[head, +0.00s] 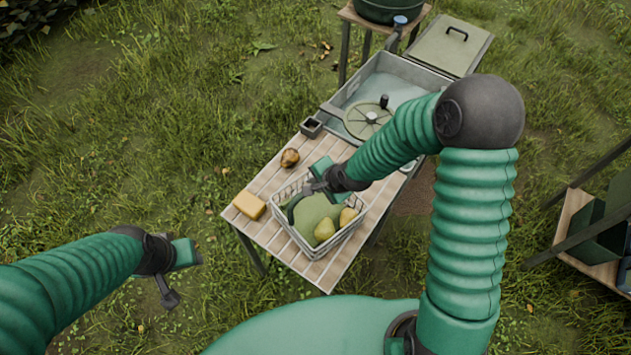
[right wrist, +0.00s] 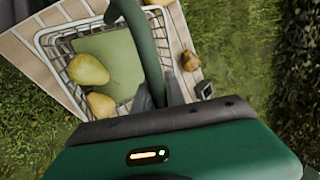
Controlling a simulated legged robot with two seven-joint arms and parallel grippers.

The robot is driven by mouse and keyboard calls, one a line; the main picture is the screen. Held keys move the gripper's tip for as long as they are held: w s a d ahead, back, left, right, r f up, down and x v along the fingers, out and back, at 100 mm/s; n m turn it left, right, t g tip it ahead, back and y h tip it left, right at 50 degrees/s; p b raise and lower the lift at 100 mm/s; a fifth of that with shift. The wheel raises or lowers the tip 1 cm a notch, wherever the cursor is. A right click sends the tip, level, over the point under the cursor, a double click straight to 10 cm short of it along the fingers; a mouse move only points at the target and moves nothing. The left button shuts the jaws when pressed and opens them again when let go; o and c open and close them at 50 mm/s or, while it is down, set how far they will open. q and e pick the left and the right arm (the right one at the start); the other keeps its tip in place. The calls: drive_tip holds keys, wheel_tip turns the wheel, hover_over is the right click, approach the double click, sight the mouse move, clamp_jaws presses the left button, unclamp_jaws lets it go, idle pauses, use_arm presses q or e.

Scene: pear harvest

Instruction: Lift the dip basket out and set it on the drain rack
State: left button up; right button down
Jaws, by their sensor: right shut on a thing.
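The wire dip basket (head: 343,236) is over the slatted wooden drain rack (head: 318,272), with yellow-green pears (head: 325,229) and a flat green piece inside. I cannot tell whether its base touches the slats. My right gripper (head: 318,186) is above the basket, shut on its green arched handle (right wrist: 148,48). The basket's white wire rim (right wrist: 46,42) and two pears (right wrist: 88,70) show in the right wrist view. My left gripper (head: 178,278) hangs over the grass at the lower left, apart from the rack; its fingers are too unclear to read.
A yellow block (head: 250,205) and a brown pear (head: 290,158) lie on the rack's left side. A metal water basin (head: 400,72) with a round green lid (head: 368,118) adjoins behind. A shelf with dark green crates (head: 597,235) stands at the right.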

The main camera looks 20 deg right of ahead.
drive_tip(key=shift+s+d+f, duration=0.15)
drive_tip(key=shift+f, duration=0.15)
drive_tip(key=shift+s+f, duration=0.15)
drive_tip(key=shift+s, duration=0.15)
idle(0.3)
drive_tip(key=c, duration=1.4)
unclamp_jaws()
drive_tip(key=shift+o, duration=0.5)
